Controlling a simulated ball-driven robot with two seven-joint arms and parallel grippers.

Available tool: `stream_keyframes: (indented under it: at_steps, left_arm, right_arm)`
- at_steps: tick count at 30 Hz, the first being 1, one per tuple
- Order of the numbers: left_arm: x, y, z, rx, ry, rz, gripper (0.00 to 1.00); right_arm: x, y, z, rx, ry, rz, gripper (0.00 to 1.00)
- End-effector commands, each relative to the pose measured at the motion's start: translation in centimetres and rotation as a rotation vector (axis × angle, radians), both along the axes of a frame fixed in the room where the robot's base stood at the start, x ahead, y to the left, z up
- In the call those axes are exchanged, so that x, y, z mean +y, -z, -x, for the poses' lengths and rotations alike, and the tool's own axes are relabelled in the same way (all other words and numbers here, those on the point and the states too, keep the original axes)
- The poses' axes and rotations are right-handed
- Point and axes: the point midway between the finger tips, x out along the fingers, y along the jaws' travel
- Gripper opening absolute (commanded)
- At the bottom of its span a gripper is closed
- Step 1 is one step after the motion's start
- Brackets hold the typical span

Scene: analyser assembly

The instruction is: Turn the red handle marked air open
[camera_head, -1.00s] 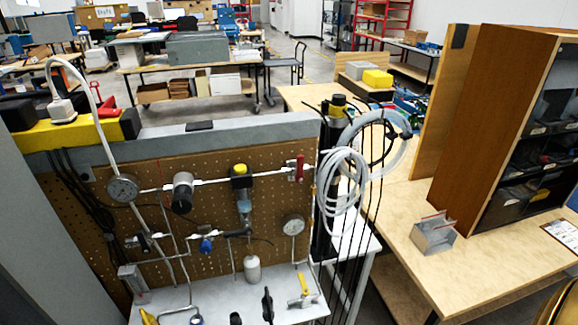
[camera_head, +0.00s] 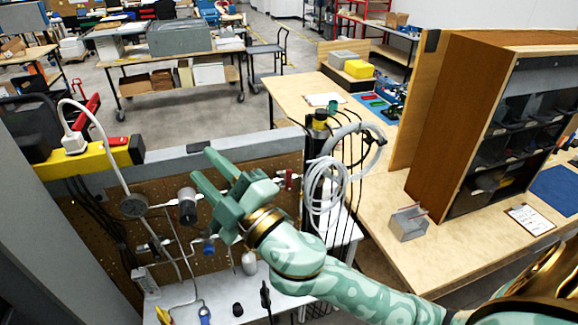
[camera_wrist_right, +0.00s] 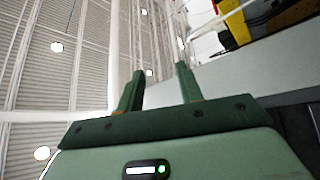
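The red handle (camera_head: 289,179) is a small upright lever on the white pipe near the right end of the pegboard panel (camera_head: 105,190). It shows just right of my right gripper. My right gripper (camera_head: 203,166) is green, open and empty. It is raised in front of the panel with its fingers pointing up and left, apart from the red handle in the picture. It hides the middle of the panel. In the right wrist view its two fingers (camera_wrist_right: 158,88) stand apart with nothing between them. The marking on the handle is too small to read. My left gripper is not in view.
A round gauge (camera_head: 134,205) and a grey cylinder (camera_head: 187,205) sit left of my gripper. Coiled white hoses (camera_head: 325,188) and black cables hang right of the handle. A wooden table (camera_head: 375,215) with a brown shelf cabinet (camera_head: 450,130) stands at the right.

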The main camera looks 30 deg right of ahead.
Motion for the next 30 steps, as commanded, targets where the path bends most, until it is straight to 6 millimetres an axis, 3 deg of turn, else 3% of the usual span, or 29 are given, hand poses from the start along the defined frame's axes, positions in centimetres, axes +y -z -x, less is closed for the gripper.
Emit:
stream_keyframes:
  at_steps: [1, 3, 4, 6, 9, 11, 14, 18, 21, 25, 30]
  left_arm:
    - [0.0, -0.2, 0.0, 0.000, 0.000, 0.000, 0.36]
    - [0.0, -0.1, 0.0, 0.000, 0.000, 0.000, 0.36]
    - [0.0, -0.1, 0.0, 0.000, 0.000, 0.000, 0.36]
    - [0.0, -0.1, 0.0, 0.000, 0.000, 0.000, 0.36]
    - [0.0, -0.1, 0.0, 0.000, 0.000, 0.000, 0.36]
    - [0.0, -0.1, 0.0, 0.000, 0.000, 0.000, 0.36]
    - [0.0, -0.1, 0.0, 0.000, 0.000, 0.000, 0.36]
    - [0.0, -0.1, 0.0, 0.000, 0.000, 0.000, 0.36]
    - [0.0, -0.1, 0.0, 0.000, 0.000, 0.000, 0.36]
    - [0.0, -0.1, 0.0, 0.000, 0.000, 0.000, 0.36]
    - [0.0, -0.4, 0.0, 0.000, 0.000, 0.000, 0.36]
  right_arm:
    - [3.6, -3.9, 0.9, -0.177, -0.154, 0.096, 0.36]
    - [8.3, -6.0, 3.1, -0.363, -0.382, 0.267, 0.36]
    - [9.9, -6.1, 4.1, -0.422, -0.475, 0.353, 0.36]
    - [12.6, -4.6, 5.7, -0.510, -0.677, 0.590, 0.36]
    - [12.6, 0.2, 5.7, -0.499, -0.902, 0.985, 0.36]
    - [10.3, 3.1, 4.3, -0.406, -0.982, 1.236, 0.36]
    - [3.0, 6.3, 0.4, -0.125, -1.000, 1.614, 0.36]
    - [-9.2, 5.6, -3.8, 0.362, -0.833, 1.909, 0.36]
    - [-15.5, 3.8, -4.7, 0.628, -0.692, 1.967, 0.36]
    - [-19.4, 2.4, -4.8, 0.804, -0.585, 1.970, 0.36]
    - [-20.2, 3.5, -5.2, 0.839, -0.571, 1.968, 0.36]
